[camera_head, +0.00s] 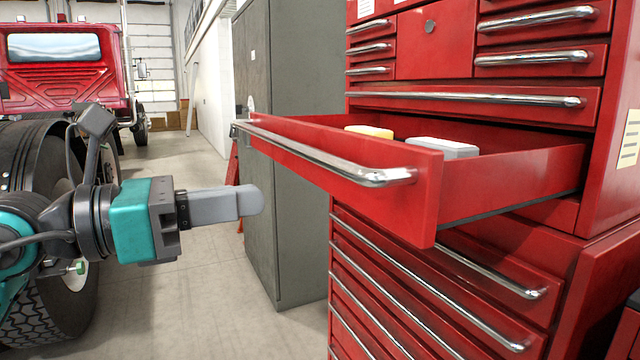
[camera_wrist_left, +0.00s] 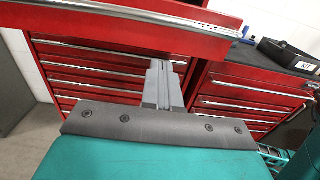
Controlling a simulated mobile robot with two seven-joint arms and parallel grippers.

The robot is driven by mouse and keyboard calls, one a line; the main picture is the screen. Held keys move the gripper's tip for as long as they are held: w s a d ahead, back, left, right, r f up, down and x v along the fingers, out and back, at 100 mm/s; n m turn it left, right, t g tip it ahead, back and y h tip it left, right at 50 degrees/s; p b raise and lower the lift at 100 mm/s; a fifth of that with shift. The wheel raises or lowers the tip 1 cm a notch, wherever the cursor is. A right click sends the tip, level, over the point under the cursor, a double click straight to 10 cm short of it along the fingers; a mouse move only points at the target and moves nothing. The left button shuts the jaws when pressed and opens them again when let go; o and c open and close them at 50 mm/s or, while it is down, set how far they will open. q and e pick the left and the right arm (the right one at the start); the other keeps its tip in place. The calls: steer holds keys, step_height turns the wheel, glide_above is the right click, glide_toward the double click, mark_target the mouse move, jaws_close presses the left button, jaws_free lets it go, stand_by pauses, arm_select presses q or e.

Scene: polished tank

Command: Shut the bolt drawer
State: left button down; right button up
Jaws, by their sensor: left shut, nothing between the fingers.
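The bolt drawer (camera_head: 345,172) is a wide red drawer pulled well out of the red tool cabinet (camera_head: 420,270), with a long chrome handle (camera_head: 320,158) along its front. A yellow item (camera_head: 370,131) and a grey-white item (camera_head: 442,147) show inside it. My left gripper (camera_head: 258,200) is shut and empty, in front of the drawer and a little lower than its handle, apart from it in the head view. In the left wrist view the shut fingers (camera_wrist_left: 157,66) point at the cabinet, below the open drawer's front (camera_wrist_left: 150,25). My right gripper is not in view.
Several shut drawers with chrome handles lie above and below the open one. A grey metal locker (camera_head: 292,70) stands left of the cabinet. A red truck (camera_head: 62,70) with a large tyre is at the left. The wrist view shows a black case (camera_wrist_left: 285,55) on a red unit.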

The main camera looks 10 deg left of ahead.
mark_target(344, 187)
arm_select(q)
steer(key=x, duration=0.9)
steer(key=shift+w+d+p, duration=0.2)
steer(key=shift+p, duration=0.1)
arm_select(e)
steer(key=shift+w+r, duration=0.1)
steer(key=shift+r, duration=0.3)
